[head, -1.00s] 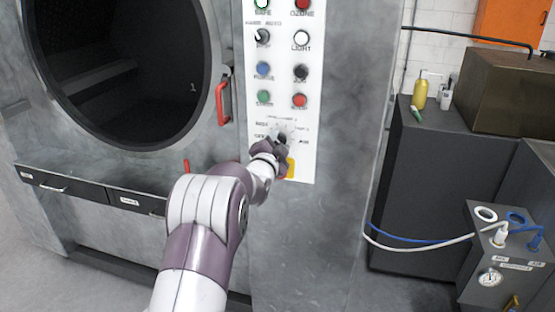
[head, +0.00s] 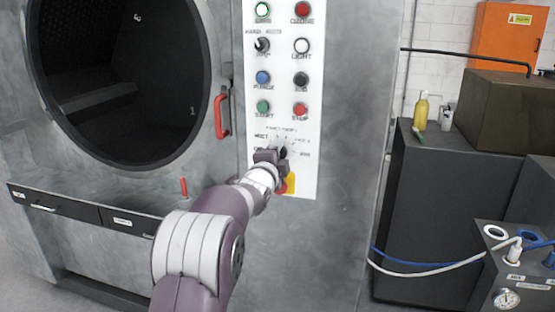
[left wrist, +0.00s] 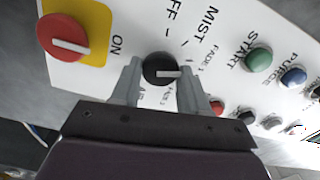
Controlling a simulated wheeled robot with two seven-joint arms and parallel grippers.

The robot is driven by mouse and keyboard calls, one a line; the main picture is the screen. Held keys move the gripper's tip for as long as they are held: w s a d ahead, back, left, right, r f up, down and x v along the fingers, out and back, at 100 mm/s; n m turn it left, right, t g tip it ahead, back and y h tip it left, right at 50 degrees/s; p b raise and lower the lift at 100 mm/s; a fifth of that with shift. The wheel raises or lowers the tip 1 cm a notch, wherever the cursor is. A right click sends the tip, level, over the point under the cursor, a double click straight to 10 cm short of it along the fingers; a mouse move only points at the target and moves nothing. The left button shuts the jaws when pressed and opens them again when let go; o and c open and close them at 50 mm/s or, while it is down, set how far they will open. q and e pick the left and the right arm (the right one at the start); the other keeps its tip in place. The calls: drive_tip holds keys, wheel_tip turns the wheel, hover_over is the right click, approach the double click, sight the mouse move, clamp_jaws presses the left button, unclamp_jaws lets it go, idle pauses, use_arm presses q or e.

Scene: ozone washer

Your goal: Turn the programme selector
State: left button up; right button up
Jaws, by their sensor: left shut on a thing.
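The programme selector (left wrist: 160,70) is a round black knob with a white pointer line, on a white control panel (head: 256,180). In the left wrist view its pointer lies to the right. Labels reading OFF, MIST and others surround it. My left gripper (head: 279,155) is at the selector in the head view and hides most of it. In the left wrist view the fingers of my left gripper (left wrist: 158,77) stand on both sides of the knob, shut on it. My right gripper is in neither view.
A red rotary switch on yellow (left wrist: 68,42) sits close beside the selector. Green START (head: 264,107) and red STOP (head: 300,109) buttons are above it. A red handle (head: 221,116) stands left of the panel. A dark cabinet (head: 432,220) stands to the right.

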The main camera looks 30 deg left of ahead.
use_arm(q)
drive_tip(key=shift+f, duration=0.4)
drive_tip(key=o, duration=1)
drive_tip(key=shift+d, duration=0.1)
drive_tip(key=shift+s+d+r, duration=0.1)
drive_tip(key=shift+r, duration=0.2)
drive_tip(key=shift+s, duration=0.1)
drive_tip(key=b+v, duration=0.2)
drive_tip(key=v, duration=1)
drive_tip(key=shift+s+b, duration=0.3)
